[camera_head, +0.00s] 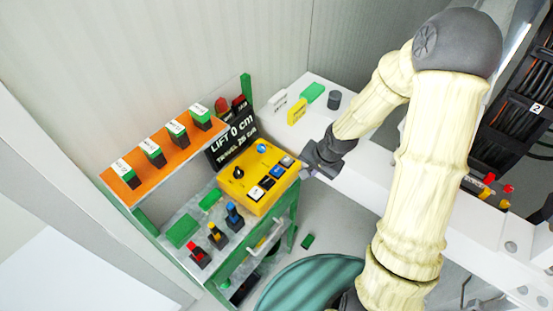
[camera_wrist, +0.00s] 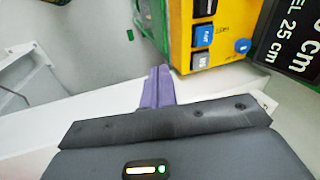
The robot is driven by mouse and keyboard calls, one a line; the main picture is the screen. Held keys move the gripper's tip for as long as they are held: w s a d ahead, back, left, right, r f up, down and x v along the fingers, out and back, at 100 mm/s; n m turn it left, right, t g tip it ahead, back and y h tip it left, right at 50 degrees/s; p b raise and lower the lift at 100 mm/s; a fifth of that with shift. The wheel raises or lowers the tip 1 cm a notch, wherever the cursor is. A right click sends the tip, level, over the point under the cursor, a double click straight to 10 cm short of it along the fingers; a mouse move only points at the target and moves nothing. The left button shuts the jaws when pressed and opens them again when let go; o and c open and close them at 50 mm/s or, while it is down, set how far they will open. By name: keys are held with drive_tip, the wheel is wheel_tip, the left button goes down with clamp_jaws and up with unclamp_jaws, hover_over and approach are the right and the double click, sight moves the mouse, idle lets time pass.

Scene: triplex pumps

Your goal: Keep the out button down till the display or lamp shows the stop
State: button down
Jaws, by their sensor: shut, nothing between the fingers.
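The yellow control box (camera_head: 245,190) stands on the green-framed bench and bears a row of square buttons, a black knob (camera_head: 238,172) and a round blue lamp or button (camera_head: 262,148). The black display (camera_head: 234,138) behind the box reads LIFT 0 cm, TRAVEL 25 cm. My gripper (camera_head: 308,170) is just right of the box. Its purple fingers (camera_wrist: 159,72) are shut and empty, beside the box's edge, not over a button.
Red, yellow and blue-topped switches (camera_head: 217,237) stand below the box. A white ledge (camera_head: 365,165) holds small blocks and a dark cylinder (camera_head: 334,99). Open floor lies below the ledge.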

drive_tip(key=w+a+r+m+t+y+p, duration=0.1)
drive_tip(key=w+a+r+m+y+p, duration=0.2)
drive_tip(key=w+a+m+y+p, duration=0.2)
drive_tip(key=w+a+m+p, duration=0.2)
drive_tip(key=a+m, duration=0.1)
drive_tip(key=shift+a+t+y, duration=0.3)
drive_tip(key=shift+a+y, duration=0.1)
drive_tip(key=b, duration=0.7)
hover_over(281, 171)
wheel_tip(281, 171, down, 7)
drive_tip(key=shift+w+a+r, duration=0.1)
drive_tip(key=shift+r, duration=0.05)
drive_tip(key=shift+f, duration=1)
idle(0.6)
drive_tip(key=shift+f, duration=0.4)
